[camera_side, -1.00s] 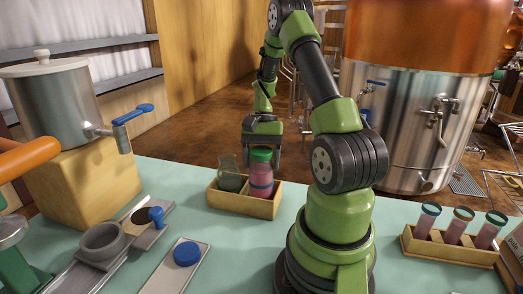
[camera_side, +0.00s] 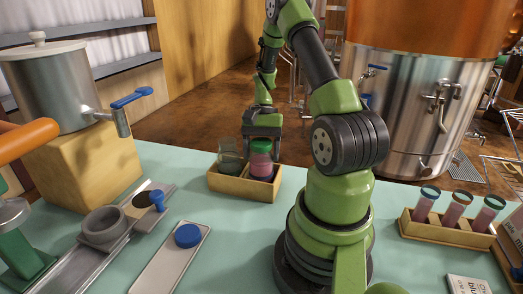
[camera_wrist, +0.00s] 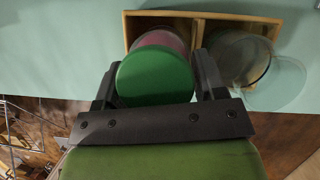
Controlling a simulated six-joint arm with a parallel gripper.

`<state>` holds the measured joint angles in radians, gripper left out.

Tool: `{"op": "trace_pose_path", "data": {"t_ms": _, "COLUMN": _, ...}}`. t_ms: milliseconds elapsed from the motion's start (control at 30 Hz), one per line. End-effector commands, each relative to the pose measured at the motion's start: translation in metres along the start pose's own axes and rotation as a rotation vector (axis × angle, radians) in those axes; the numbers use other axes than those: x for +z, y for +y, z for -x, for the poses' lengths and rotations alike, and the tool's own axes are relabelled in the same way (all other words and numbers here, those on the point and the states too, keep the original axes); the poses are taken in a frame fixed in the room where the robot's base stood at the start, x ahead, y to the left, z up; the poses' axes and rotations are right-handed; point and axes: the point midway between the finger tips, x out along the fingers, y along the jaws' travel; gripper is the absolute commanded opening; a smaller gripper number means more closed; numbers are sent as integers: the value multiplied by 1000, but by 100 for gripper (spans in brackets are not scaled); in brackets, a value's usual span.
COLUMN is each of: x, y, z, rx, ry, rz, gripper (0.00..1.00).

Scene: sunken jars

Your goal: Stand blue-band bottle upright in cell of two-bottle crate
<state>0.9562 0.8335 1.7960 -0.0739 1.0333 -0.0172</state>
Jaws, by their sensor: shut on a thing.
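The blue-band bottle (camera_side: 261,162) has pink contents and a green cap. It stands about upright in the right cell of the two-bottle crate (camera_side: 241,188) in the side view, its lower part and blue band hidden by the front wall. My gripper (camera_side: 262,147) is shut on it near the cap from above. In the wrist view the green cap (camera_wrist: 155,78) sits between the fingers, and the pink body runs into a cell of the crate (camera_wrist: 195,15). Whether its base touches the crate floor is hidden.
A clear glass bottle (camera_side: 229,158) fills the crate's other cell, close beside my gripper. A rack with several pink tubes (camera_side: 446,228) stands at the right. A steel pot (camera_side: 62,95) on a wooden block and a tray with a blue lid (camera_side: 187,236) are at the left.

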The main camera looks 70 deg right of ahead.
Motion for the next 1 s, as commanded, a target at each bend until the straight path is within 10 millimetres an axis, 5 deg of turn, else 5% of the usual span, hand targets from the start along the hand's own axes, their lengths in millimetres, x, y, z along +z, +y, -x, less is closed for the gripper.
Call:
{"op": "trace_pose_path", "data": {"t_ms": 367, "x": -2, "y": 0, "z": -6, "rx": 0, "ry": -1, "rz": -1, "gripper": 29}}
{"op": "trace_pose_path", "data": {"t_ms": 400, "x": -2, "y": 0, "z": -6, "rx": 0, "ry": 0, "rz": 0, "gripper": 69}}
{"op": "trace_pose_path", "data": {"t_ms": 533, "x": -2, "y": 0, "z": -6, "rx": 0, "ry": 0, "rz": 0, "gripper": 94}}
{"op": "trace_pose_path", "data": {"t_ms": 833, "x": -3, "y": 0, "z": -2, "rx": -1, "ry": 1, "rz": 0, "gripper": 94}}
{"op": "trace_pose_path", "data": {"t_ms": 1000, "x": -3, "y": 0, "z": 24, "rx": -3, "ry": 7, "rz": 0, "gripper": 94}}
